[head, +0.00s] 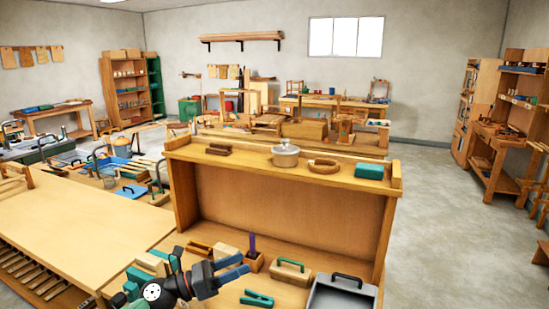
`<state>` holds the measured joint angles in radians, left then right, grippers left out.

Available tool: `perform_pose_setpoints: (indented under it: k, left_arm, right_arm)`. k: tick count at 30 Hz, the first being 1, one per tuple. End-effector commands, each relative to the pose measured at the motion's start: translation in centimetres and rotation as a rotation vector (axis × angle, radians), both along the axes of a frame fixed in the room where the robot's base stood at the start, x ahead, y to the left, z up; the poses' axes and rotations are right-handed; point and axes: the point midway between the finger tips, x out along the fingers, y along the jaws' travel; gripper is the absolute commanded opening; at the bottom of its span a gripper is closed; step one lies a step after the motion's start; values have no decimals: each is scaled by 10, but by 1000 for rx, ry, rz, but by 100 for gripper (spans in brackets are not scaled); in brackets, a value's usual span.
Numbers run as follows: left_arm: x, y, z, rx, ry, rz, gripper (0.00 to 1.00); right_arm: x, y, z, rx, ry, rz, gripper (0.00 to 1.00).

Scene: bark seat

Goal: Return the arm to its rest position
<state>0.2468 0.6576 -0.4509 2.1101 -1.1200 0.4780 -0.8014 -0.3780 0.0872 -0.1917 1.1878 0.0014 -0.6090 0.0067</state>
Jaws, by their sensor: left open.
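My left gripper (240,267) reaches in from the bottom of the head view, over the front of the wooden bench. Its two blue fingers are apart, with nothing held between them. The dark arm with a round white-marked joint comes up from the lower left. My right gripper does not show.
The bench (295,222) has a raised shelf holding a lidded pot (285,156), a wooden ring (324,167) and a teal block (369,171). Near the gripper are a wooden block with a handle (291,271), a green clamp (257,299) and a grey tray (341,296). Open floor lies right.

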Motion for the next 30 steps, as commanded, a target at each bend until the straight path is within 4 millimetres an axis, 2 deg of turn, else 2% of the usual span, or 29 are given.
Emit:
perform_pose_setpoints:
  k: [5, 8, 11, 17, 20, 23, 27, 30]
  left_arm:
    - [-2, 15, 6, -388, 278, 170, 60]
    - [-1, 34, -3, -596, 446, 270, 60]
    - [-4, 56, -21, -799, 623, 374, 60]
    - [-25, 98, -84, -1179, 983, 604, 60]
    - [-48, 116, -124, -1357, 1163, 731, 60]
    - [-79, 128, -167, -1523, 1342, 872, 60]
    - [-136, 136, -222, -1729, 1581, 1087, 60]
    - [-175, 136, -250, -1831, 1712, 1227, 60]
  right_arm:
    - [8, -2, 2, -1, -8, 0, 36]
    - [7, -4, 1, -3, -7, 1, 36]
    - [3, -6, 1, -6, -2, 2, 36]
    - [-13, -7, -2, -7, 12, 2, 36]
    - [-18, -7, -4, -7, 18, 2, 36]
    - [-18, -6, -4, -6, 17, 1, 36]
    - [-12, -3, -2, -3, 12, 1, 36]
    - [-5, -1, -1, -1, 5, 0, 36]
